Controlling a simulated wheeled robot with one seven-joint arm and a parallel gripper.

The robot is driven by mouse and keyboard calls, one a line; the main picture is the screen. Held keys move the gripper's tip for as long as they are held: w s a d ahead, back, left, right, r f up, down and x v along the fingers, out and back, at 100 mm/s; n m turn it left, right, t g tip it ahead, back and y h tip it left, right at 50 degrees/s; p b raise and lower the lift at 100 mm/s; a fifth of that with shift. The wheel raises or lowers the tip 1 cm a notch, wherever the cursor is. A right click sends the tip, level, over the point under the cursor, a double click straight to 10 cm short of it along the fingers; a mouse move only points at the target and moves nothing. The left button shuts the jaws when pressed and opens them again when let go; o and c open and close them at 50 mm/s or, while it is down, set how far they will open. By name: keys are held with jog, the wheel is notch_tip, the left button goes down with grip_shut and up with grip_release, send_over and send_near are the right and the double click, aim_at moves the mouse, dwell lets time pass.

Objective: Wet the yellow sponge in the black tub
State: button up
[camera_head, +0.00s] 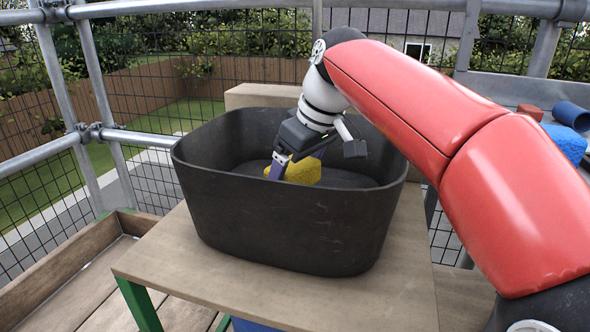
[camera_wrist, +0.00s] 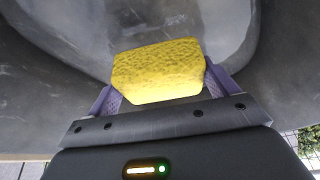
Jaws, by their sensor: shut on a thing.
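The black tub (camera_head: 285,225) stands upright on a pale board table. My gripper (camera_head: 296,165) reaches down inside the tub, below its rim. It is shut on the yellow sponge (camera_head: 303,172), which sits between its two purple fingers. In the wrist view the sponge (camera_wrist: 158,72) is held across the fingertips, with the tub's grey inner wall and floor (camera_wrist: 75,55) behind it. I cannot tell whether the sponge touches the floor of the tub, and no clear water surface shows.
The table top (camera_head: 290,300) has bare room in front of the tub. A pale block (camera_head: 262,95) stands behind it. A blue object (camera_head: 567,143), a blue tube (camera_head: 573,116) and a red-brown block (camera_head: 530,112) lie at the right. Metal rails with mesh (camera_head: 85,95) enclose the platform.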

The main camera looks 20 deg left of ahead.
notch_tip(320, 180, up, 14)
jog(key=p, duration=1.4)
jog(key=shift+r+p, duration=0.1)
jog(key=shift+p, duration=0.25)
dwell(1.7)
jog(key=shift+r+p, duration=1)
jog(key=shift+r, duration=0.95)
